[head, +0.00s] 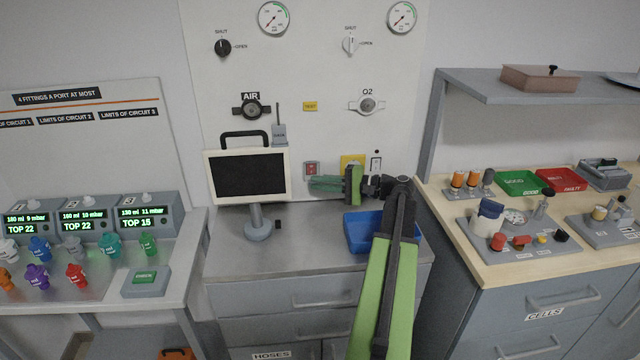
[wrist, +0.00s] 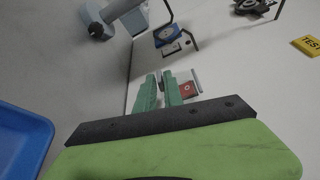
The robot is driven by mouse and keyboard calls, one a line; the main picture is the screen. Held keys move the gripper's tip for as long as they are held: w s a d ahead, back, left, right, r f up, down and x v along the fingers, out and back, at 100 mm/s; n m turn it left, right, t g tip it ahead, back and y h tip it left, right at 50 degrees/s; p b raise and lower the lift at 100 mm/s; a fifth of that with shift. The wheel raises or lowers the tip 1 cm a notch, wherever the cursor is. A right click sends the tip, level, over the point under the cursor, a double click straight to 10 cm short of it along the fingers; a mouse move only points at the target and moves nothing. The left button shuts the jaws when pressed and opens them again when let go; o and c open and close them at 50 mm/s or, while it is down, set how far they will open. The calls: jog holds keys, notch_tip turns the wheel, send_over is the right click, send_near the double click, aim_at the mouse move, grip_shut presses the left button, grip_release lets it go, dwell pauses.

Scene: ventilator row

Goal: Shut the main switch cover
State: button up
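A small red switch (head: 312,168) on a grey plate is on the wall panel, right of the monitor. In the wrist view a red block (wrist: 187,90) on a pale plate shows just beyond my fingers. A yellow plate (head: 352,159) is partly hidden behind my gripper, and a white plate with a dark switch (head: 376,162) is to its right. I cannot make out which part is the main switch cover or how it stands. My gripper (head: 318,184) points left along the panel, just below the red switch. Its green fingers (wrist: 161,92) are close together with nothing seen between them.
A monitor (head: 248,178) stands on the grey counter (head: 300,235), left of my fingertips. A blue tray (head: 358,232) lies below my arm. AIR (head: 252,110) and O2 (head: 367,105) valves are above. The counter between monitor and tray is mostly clear.

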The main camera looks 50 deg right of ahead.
grip_shut()
jog(key=n+b, duration=0.1)
jog(key=w+f+n+t+b, duration=0.1)
jog(key=b, duration=0.1)
jog(key=shift+d+f, duration=0.15)
jog(key=shift+d, duration=0.25)
jog(key=shift+r+n, duration=0.25)
jog(key=shift+n, duration=0.05)
jog(key=shift+o, duration=2.3)
grip_release()
